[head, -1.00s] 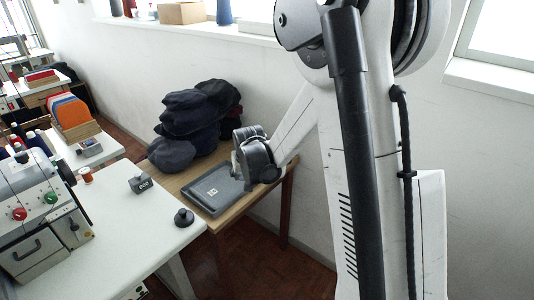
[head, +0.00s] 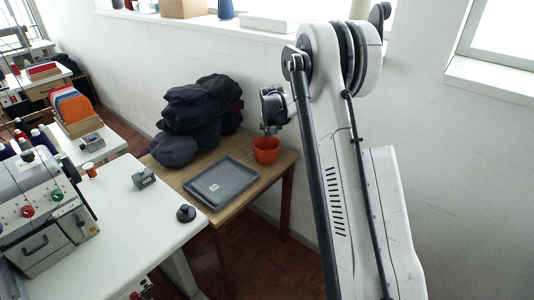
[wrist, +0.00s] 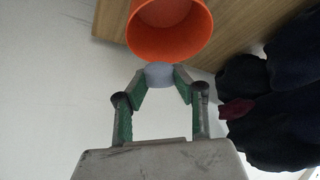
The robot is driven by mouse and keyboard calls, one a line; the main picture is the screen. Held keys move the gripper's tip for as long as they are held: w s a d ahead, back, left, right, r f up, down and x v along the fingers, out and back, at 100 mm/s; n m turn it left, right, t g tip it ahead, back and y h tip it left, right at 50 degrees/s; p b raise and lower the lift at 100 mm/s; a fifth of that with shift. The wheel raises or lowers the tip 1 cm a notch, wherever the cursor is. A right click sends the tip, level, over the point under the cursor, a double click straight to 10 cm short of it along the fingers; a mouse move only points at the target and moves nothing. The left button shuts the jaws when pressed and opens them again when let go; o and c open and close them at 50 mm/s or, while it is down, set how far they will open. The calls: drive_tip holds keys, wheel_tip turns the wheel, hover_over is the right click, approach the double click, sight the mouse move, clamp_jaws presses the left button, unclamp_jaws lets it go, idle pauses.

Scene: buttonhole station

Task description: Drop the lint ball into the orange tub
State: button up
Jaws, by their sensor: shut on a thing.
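The orange tub (head: 266,152) stands on the wooden side table in the head view, by the far end of the grey tray. In the wrist view the tub (wrist: 170,52) shows its open mouth just beyond my fingertips. My gripper (wrist: 160,76) is shut on the lint ball (wrist: 160,74), a small pale grey-blue lump held between the two fingertips. In the head view my gripper (head: 268,130) is above the tub, pointing down; the lint ball is too small to make out there. The wrist view does not settle whether the ball is directly over the opening.
The grey tray (head: 222,184) lies on the wooden table (head: 274,170). A pile of dark caps (head: 196,112) stands to the left of the tub, close to my gripper. The wall is behind. A white sewing table (head: 130,215) is at the front left.

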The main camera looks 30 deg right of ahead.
sight(271, 139)
drive_tip(key=shift+f+b, duration=0.8)
drive_tip(key=shift+f, duration=1.5)
drive_tip(key=o, duration=0.8)
drive_tip(key=shift+c, duration=0.2)
drive_tip(key=v, duration=1.2)
drive_tip(key=shift+r, duration=0.15)
